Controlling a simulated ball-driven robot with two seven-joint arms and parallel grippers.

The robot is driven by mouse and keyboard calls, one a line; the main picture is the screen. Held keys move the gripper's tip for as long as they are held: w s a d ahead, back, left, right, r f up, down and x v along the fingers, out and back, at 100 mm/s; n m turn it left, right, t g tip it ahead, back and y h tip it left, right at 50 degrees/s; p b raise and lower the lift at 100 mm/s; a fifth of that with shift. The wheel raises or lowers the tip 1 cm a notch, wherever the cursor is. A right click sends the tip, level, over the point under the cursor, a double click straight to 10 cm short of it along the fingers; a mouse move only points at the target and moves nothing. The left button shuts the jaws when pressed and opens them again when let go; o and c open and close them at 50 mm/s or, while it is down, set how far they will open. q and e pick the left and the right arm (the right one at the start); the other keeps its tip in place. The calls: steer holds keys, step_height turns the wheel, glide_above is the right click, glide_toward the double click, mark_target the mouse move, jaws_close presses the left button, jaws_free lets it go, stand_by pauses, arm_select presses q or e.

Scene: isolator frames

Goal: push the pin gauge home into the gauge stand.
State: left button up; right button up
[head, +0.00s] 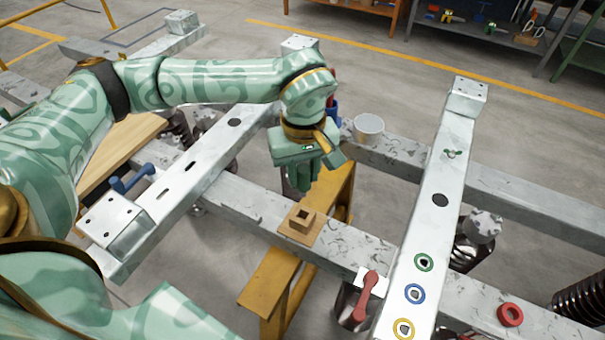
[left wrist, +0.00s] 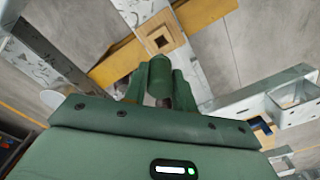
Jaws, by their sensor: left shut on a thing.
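The gauge stand (head: 291,237) is a small wooden block with a square hole on a flat wooden base, on a grey beam in the middle of the head view. It also shows at the top of the left wrist view (left wrist: 146,44). My left gripper (head: 301,180) points down just above and behind the stand. In the left wrist view its fingers are shut on a dark green cylinder, the pin gauge (left wrist: 160,69). The pin's end is apart from the hole in the head view. The pin hardly stands out from the green fingers there. My right gripper is out of view.
A yellow trestle (head: 270,285) passes under the beam. A grey cup (head: 368,129) stands behind the gripper. On the right, a light rail (head: 430,225) carries coloured rings; a red-handled tool (head: 367,292) and a red ring (head: 510,314) lie nearby.

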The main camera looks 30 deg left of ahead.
mark_target(303, 191)
arm_select(q)
steer(key=shift+s+r, duration=0.1)
steer(key=shift+s, duration=0.05)
steer(key=shift+f, duration=0.2)
step_height(303, 191, down, 3)
steer(key=shift+f+b, duration=0.1)
steer(key=shift+b, duration=0.35)
steer(key=shift+f+b, duration=0.45)
steer(key=shift+f, duration=0.7)
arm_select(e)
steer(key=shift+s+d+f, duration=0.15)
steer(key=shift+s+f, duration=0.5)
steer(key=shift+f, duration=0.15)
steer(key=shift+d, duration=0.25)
arm_select(q)
steer(key=shift+p, duration=0.45)
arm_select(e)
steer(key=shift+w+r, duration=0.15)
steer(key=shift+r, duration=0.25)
